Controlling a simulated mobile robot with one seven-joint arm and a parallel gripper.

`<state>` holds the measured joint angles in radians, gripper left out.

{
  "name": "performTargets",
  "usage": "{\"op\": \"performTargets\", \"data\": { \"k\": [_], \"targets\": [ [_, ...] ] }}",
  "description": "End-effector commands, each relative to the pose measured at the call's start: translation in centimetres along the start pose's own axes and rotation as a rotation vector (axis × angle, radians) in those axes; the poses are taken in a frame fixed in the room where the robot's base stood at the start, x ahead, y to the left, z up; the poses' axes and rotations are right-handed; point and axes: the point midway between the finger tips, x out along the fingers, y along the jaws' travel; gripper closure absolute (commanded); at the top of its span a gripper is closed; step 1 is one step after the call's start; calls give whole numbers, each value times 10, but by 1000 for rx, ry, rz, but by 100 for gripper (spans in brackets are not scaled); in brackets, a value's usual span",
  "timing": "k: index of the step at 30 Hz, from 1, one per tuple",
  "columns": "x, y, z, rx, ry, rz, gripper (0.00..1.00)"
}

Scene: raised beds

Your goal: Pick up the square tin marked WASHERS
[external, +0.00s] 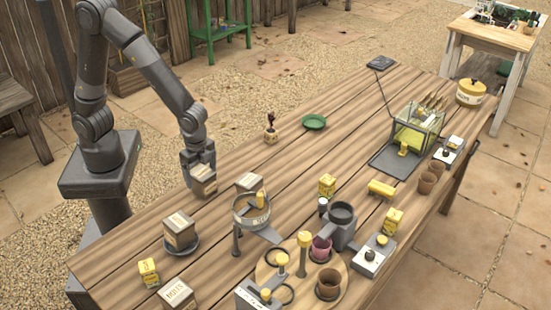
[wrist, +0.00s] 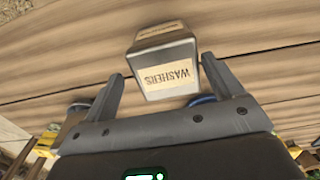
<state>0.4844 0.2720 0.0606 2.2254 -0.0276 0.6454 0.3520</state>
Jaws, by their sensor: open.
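The square tin marked WASHERS (wrist: 170,72) is grey with a cream label, which reads upside down in the wrist view. It sits between the two fingers of my gripper (wrist: 162,88), with a gap showing beside each finger. In the external view my gripper (external: 199,163) is low over the table's left edge, right at a square tin (external: 204,183) that looks like the same one. The fingers partly hide this tin's upper part. My gripper is open.
Another square tin (external: 248,182) stands close to the right. A tin on a dark round dish (external: 181,248) and a tin marked NUTS (external: 177,294) stand nearer the front. A sieve on a stand (external: 252,212) is to the right.

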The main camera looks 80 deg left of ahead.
Motion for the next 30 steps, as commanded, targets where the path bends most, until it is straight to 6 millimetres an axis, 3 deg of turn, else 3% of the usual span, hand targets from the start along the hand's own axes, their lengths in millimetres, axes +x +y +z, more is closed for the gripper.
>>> {"op": "performTargets", "data": {
  "k": [7,16,26,30],
  "targets": [
    [18,-2,1,-1,-2,0,15],
    [55,-8,2,-1,-2,0,15],
    [60,-8,2,-1,1,-2,15],
    [60,-8,2,-1,1,-2,26]
  ]
}}
